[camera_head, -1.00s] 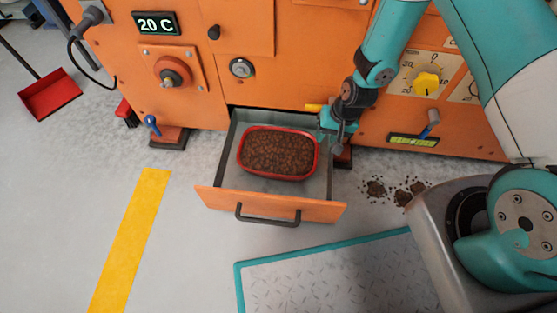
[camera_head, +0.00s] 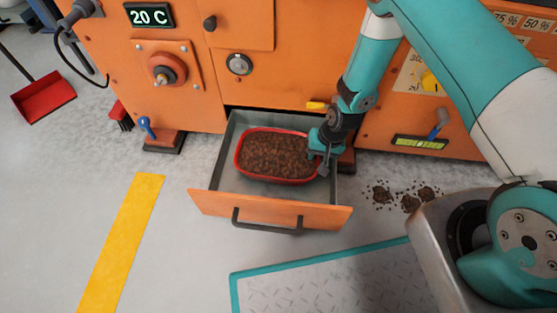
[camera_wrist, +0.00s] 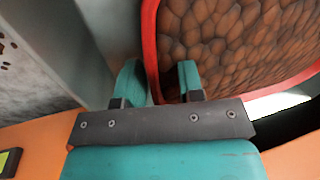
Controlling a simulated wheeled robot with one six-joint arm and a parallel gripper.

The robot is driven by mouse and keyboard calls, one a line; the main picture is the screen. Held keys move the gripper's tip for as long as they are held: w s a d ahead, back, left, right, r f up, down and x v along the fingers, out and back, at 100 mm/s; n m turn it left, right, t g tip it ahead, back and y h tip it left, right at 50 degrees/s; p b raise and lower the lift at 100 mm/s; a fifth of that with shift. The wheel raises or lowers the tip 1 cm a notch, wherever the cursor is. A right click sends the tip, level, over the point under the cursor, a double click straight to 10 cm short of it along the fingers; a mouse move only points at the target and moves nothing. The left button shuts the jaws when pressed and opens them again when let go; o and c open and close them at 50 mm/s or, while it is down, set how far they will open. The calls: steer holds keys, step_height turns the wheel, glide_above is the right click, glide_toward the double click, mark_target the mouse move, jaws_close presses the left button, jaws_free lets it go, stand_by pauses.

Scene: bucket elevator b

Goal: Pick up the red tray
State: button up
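The red tray (camera_head: 272,181) is full of brown lumpy material. It sits inside an open drawer (camera_head: 222,203) low on the orange machine. My gripper (camera_head: 317,149) is at the tray's right rim in the head view, pointing down. In the wrist view, the two teal fingers (camera_wrist: 159,80) stand apart, with the red rim (camera_wrist: 149,50) between them. The left finger is outside the tray and the right one is over its inside. A gap shows around the rim, so the gripper looks open. The fingertips are partly hidden in the head view.
The drawer's grey side walls stand close around the tray, and its front has a dark handle (camera_head: 266,228). Spilled brown bits (camera_head: 410,203) lie on the floor at right. A red dustpan (camera_head: 43,97) is at far left.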

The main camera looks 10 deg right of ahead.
jaws_close()
steer(key=shift+r, duration=0.1)
steer(key=shift+r, duration=0.1)
